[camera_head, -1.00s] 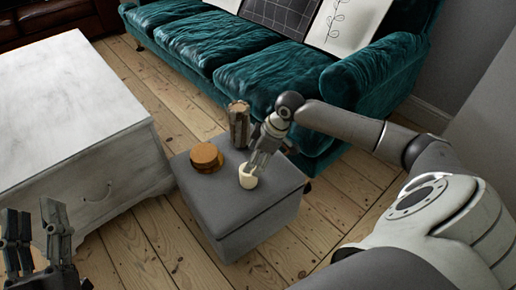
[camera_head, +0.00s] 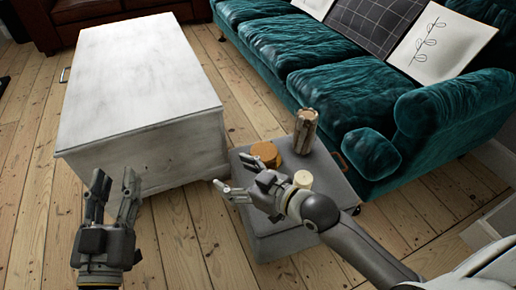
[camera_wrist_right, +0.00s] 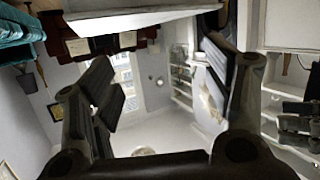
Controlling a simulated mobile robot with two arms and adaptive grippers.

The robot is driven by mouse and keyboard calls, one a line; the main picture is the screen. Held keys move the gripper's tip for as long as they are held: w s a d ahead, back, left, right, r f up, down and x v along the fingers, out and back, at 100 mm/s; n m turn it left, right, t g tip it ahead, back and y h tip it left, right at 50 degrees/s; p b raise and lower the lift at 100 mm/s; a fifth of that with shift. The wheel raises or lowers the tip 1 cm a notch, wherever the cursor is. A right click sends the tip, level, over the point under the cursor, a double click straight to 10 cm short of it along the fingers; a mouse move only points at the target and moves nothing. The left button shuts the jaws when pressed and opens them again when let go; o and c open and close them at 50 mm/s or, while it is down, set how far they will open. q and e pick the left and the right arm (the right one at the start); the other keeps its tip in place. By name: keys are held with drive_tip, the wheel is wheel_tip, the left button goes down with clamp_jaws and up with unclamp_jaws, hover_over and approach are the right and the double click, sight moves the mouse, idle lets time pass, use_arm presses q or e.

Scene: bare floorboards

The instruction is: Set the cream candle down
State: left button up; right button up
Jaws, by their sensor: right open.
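The cream candle (camera_head: 303,180) stands upright on the grey ottoman (camera_head: 335,186), partly hidden behind my right wrist. My right gripper (camera_head: 221,189) is open and empty, pointing left over the ottoman's left edge, apart from the candle. In the right wrist view its two fingers (camera_wrist_right: 155,90) are spread with nothing between them. My left gripper (camera_head: 114,190) is open and empty, fingers up, above the floor at the lower left.
A round brown wooden piece (camera_head: 266,153) and a taller brown wooden holder (camera_head: 305,131) also stand on the ottoman. A white chest (camera_head: 140,75) is to its left, a teal sofa (camera_head: 345,90) behind it. Floorboards (camera_head: 190,245) are bare in front.

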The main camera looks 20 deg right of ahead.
drive_tip(key=s+d+r+m+t+h, duration=0.1)
drive_tip(key=s+d+r+m+t, duration=0.1)
drive_tip(key=r, duration=0.4)
drive_tip(key=s+d+r+m+t+h, duration=0.1)
drive_tip(key=s+r+m+t+h, duration=0.1)
drive_tip(key=r+t, duration=0.3)
drive_tip(key=shift+s+d+r+m, duration=0.3)
drive_tip(key=shift+s+d+r, duration=0.05)
drive_tip(key=shift+r, duration=0.6)
